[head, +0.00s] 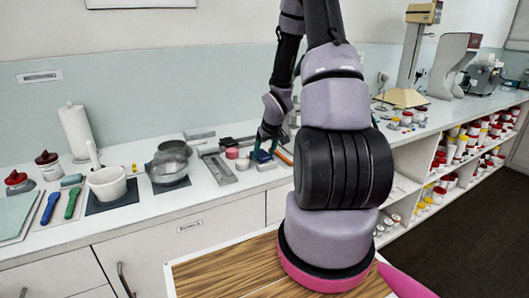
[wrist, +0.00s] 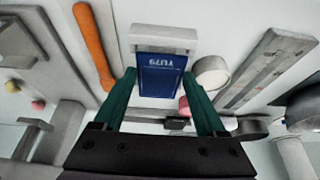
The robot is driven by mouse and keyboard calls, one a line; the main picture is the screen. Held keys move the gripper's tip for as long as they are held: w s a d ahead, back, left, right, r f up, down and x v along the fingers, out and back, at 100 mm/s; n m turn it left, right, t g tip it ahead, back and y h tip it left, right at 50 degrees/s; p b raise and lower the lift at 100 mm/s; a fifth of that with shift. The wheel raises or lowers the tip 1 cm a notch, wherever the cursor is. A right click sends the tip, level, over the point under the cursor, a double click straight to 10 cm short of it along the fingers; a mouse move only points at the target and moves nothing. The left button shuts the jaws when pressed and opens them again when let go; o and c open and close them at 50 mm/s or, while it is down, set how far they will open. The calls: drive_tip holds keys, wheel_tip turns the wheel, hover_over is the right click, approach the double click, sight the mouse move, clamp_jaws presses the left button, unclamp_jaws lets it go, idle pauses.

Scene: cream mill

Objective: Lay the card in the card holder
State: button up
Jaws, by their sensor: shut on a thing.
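My gripper (head: 264,147) is low over the counter at the back, partly hidden by my arm in the head view. In the wrist view its two green fingers (wrist: 161,82) are shut on a blue card (wrist: 165,76) with light lettering. The card's far end meets or overlaps a pale grey block (wrist: 163,34), which looks like the card holder. I cannot tell whether the card rests in it or is just above it. In the head view the card shows only as a small blue patch, and the holder cannot be made out clearly.
An orange stick (wrist: 93,45) lies left of the block in the wrist view. A white round item (wrist: 211,72) and a grey ruled bar (wrist: 268,68) are on the right. In the head view a metal bowl (head: 174,152) and a white mortar (head: 107,184) stand left.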

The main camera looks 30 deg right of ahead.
drive_tip(key=shift+f, duration=0.5)
idle(0.8)
drive_tip(key=o, duration=1.3)
drive_tip(key=s+a+r+m+h, duration=0.15)
drive_tip(key=s+r, duration=0.25)
drive_tip(key=r, duration=0.5)
drive_tip(key=s+a+r, duration=0.3)
drive_tip(key=r, duration=0.6)
drive_tip(key=s+a+r+m, duration=0.15)
drive_tip(key=s+r, duration=0.25)
drive_tip(key=r, duration=0.4)
drive_tip(key=s+a+r+y, duration=0.1)
drive_tip(key=s+a+r, duration=0.2)
drive_tip(key=s, duration=0.1)
drive_tip(key=s+a+r+m+t+y, duration=0.1)
drive_tip(key=s+a+r, duration=0.2)
drive_tip(key=s+r, duration=0.1)
drive_tip(key=s+a+r+t+y, duration=0.1)
drive_tip(key=s+a+r, duration=0.2)
drive_tip(key=s+r, duration=0.1)
drive_tip(key=shift+s+a+m+y, duration=0.25)
drive_tip(key=shift+s+a+m, duration=0.05)
drive_tip(key=shift+s, duration=0.45)
